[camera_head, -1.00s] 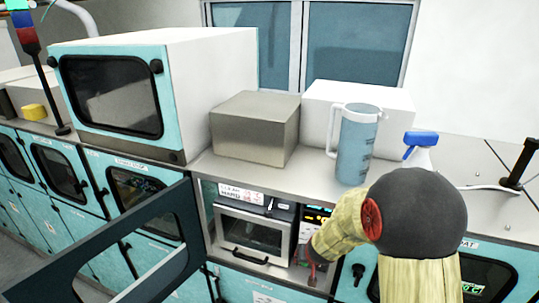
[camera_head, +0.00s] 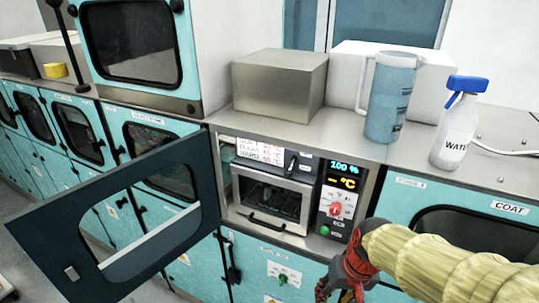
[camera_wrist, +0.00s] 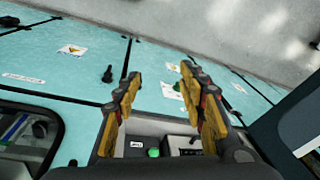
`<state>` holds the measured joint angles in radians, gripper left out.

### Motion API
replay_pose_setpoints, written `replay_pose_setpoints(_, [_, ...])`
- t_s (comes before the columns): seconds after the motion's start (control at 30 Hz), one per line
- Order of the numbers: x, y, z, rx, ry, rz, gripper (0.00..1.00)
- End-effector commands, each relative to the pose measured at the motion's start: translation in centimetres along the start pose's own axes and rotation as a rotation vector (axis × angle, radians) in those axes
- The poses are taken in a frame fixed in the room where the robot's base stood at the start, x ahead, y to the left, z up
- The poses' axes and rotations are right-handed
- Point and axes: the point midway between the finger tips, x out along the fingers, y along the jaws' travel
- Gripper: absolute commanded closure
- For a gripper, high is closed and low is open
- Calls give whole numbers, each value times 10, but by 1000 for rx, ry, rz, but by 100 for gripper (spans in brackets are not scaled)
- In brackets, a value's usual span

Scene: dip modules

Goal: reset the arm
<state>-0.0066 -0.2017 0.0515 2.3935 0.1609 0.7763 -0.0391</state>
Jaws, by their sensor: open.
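My gripper (camera_head: 342,284) is at the lower right of the head view, below and in front of the oven's control panel, at the end of my yellow-sleeved arm. In the wrist view my gripper (camera_wrist: 163,100) shows two orange and dark fingers spread apart, with nothing between them. The fingers point toward the teal cabinet fronts and the grey floor. The gripper touches no object that I can make out.
A dark cabinet door (camera_head: 205,190) stands swung open at the left. Inside the bay is a small oven (camera_head: 268,200) with a control panel (camera_head: 338,202). On the counter stand a metal box (camera_head: 278,90), a blue pitcher (camera_head: 390,105) and a spray bottle (camera_head: 455,135).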

Motion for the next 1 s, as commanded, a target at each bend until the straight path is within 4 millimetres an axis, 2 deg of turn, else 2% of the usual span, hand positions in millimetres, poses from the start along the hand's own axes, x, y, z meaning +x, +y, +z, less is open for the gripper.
replay_pose_setpoints(0.03, [10, 7, 13, -11, 21, 15, 59])
replay_pose_setpoints(0.2, [13, 25, 47, -46, 86, 67, 59])
replay_pose_setpoints(0.4, [23, 40, 70, -82, 220, 105, 59])
replay_pose_setpoints(0.67, [31, 42, 82, -89, 360, 101, 59])
replay_pose_setpoints(1.0, [34, 42, 83, -89, 368, 100, 59])
